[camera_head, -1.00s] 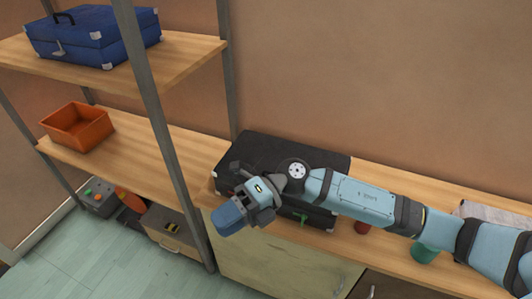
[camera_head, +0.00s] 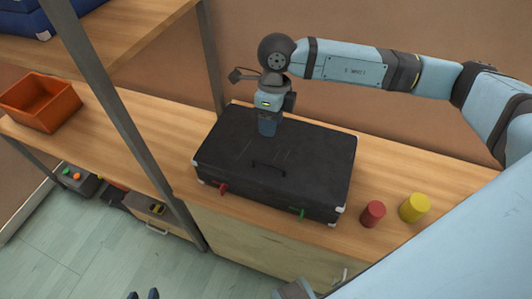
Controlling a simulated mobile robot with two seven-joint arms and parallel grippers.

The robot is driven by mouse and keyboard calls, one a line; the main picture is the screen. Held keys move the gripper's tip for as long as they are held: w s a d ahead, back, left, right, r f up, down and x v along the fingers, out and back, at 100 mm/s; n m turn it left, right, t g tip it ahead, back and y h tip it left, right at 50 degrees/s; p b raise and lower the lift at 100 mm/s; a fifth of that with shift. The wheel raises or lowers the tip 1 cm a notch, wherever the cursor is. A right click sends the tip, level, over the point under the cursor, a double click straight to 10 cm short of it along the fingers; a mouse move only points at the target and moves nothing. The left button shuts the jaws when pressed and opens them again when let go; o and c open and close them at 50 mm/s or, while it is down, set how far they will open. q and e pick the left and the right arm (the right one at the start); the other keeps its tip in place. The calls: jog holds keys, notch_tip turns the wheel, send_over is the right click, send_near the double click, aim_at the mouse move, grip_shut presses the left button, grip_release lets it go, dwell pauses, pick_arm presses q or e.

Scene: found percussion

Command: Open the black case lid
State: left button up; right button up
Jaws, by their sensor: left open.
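The black case (camera_head: 300,155) lies shut and flat on the wooden counter, with silver corners and a thin dark handle (camera_head: 268,168) on its lid. On its front are a red latch (camera_head: 224,189) at the left and a green latch (camera_head: 299,214) at the right. My right gripper (camera_head: 267,132) points down over the back left part of the lid. Its fingertips are not clear, and I cannot tell whether it touches the lid.
A red cylinder (camera_head: 373,214) and a yellow cylinder (camera_head: 414,208) stand right of the case. A grey shelf post (camera_head: 122,120) rises at the left. An orange bin (camera_head: 40,103) sits on the counter at far left. My own arm covers the lower right.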

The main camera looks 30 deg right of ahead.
send_over(267, 158)
jog(key=s+a, duration=0.2)
jog(key=s, duration=0.1)
notch_tip(267, 158, down, 12)
jog(key=shift+s+d+r+p, duration=0.1)
jog(key=shift+d+r+p, duration=0.05)
jog(key=shift+r+p, duration=0.15)
jog(key=shift+c, duration=0.2)
grip_shut()
